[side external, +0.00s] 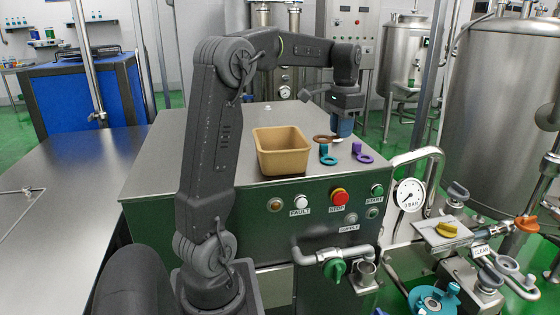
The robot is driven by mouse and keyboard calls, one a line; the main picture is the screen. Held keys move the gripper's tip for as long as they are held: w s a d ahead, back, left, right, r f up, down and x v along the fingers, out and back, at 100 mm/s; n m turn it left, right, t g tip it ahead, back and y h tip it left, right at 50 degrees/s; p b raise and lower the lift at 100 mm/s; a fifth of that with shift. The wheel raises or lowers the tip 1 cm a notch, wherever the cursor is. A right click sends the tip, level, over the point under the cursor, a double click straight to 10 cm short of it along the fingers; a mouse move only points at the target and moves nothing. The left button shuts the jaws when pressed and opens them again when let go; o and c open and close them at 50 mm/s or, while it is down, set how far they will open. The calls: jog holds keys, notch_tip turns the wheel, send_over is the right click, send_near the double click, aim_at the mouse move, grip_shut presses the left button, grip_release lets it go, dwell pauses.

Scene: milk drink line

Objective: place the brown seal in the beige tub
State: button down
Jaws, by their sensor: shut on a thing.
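The brown seal (322,138) is a small flat ring on or just above the steel top, right of the beige tub. My gripper (341,136) points down at its right end, with blue finger parts, and is shut on the seal's right end. The fingertips are small and partly hidden, so the exact grip and any gap below the seal cannot be told. The beige tub (282,162) is open-topped and stands upright near the front edge of the steel top, to the left of the gripper. Its visible inside looks empty.
A teal seal (328,160) and a purple seal (365,158) lie in front of and to the right of the gripper. Buttons, including a red stop button (339,196), line the cabinet front. A steel pipe frame (432,152) and gauge (409,195) stand right.

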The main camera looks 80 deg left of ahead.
jog(key=s+a+r+m, duration=0.2)
jog(key=s+a, duration=0.6)
jog(key=s, duration=0.2)
jog(key=f, duration=0.6)
jog(key=shift+s+f, duration=0.25)
jog(key=shift+s, duration=0.15)
jog(key=shift+f, duration=2.05)
jog(key=shift+f, duration=0.15)
jog(key=c, duration=0.9)
grip_release()
jog(key=shift+c, duration=0.2)
jog(key=shift+a, duration=0.1)
